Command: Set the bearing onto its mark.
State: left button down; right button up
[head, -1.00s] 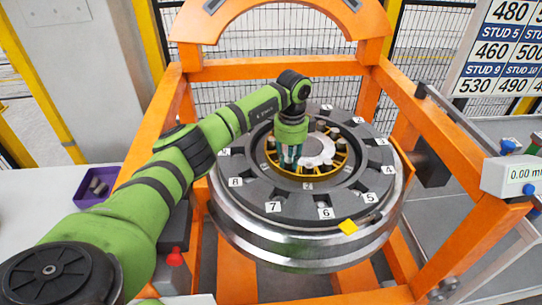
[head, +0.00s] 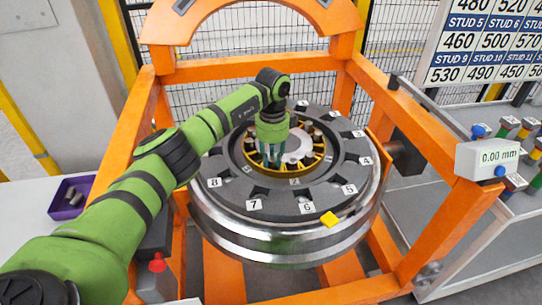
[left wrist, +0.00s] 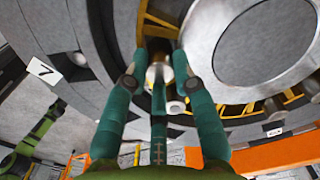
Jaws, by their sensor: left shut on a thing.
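The bearing, a yellow cage ring (head: 300,168) with several rollers, sits in the hub of the large grey wheel (head: 228,205). The ring partly shows in the left wrist view (left wrist: 240,110), beside a round grey centre plate. My left gripper (head: 274,160) reaches down at the ring's left part. In the left wrist view its green fingers (left wrist: 158,80) are shut around a small shiny metal roller (left wrist: 158,70) at the cage. The fingers hide part of the roller and cage. A yellow mark (head: 330,219) lies on the wheel's front rim. My right gripper is not in view.
An orange gantry frame (head: 428,175) surrounds the wheel, with an arch behind. Number tags such as 7 (head: 253,205) mark the dark ring. A purple bin (head: 70,198) with grey parts stands at left. A 0.00 mm display (head: 498,157) is at right.

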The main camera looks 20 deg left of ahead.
pick_arm(q)
jog(key=c, duration=1)
grip_release()
jog(key=shift+d+f, duration=0.1)
jog(key=shift+d, duration=0.1)
jog(key=shift+a+r, duration=0.1)
jog(key=shift+r, duration=0.25)
notch_tip(320, 180, up, 11)
jog(key=shift+r, duration=0.2)
